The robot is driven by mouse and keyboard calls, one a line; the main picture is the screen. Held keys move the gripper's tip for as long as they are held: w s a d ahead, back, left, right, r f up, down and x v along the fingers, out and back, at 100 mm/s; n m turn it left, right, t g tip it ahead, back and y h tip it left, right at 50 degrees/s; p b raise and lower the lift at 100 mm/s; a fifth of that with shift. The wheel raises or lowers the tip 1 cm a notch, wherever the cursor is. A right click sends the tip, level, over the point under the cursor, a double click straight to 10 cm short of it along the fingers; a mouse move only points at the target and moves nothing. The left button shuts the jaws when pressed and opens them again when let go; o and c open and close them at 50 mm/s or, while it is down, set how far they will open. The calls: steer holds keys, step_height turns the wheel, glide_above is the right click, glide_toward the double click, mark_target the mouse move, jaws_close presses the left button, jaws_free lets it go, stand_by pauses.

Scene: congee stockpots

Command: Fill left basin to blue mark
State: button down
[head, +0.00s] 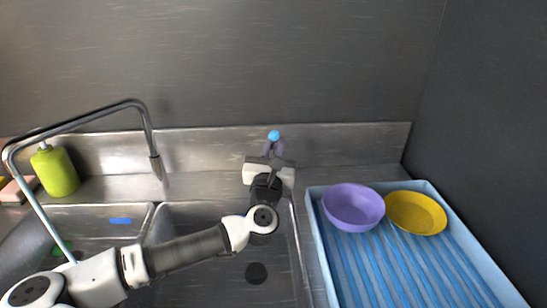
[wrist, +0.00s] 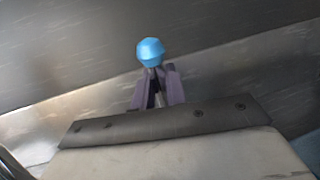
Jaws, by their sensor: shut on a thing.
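The left basin (head: 97,212) of the steel sink has a blue mark (head: 120,221) on its back wall. My arm hides much of the basin, and I cannot tell its water level. The curved metal tap (head: 133,104) arches over the left side. Its hanging right end is near the divider between the basins. My gripper (head: 274,150) is behind the right basin, near the back wall. Its purple fingers (wrist: 157,88) are shut on the thin stem of a blue knob (wrist: 150,52). The knob also shows in the head view (head: 274,135), just above the fingertips.
The right basin (head: 205,212) has a dark drain (head: 256,273) and looks empty. A green soap bottle (head: 56,171) stands at the back left. A light-blue ribbed tray (head: 316,240) at the right holds a purple bowl (head: 353,208) and a yellow bowl (head: 416,213).

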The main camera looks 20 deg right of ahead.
steer(key=shift+s+f+b, duration=0.1)
steer(key=shift+s+b, duration=0.15)
steer(key=shift+b, duration=0.2)
steer(key=c, duration=1.5)
jaws_free()
steer(key=shift+a+f, duration=0.1)
steer(key=shift+f, duration=0.05)
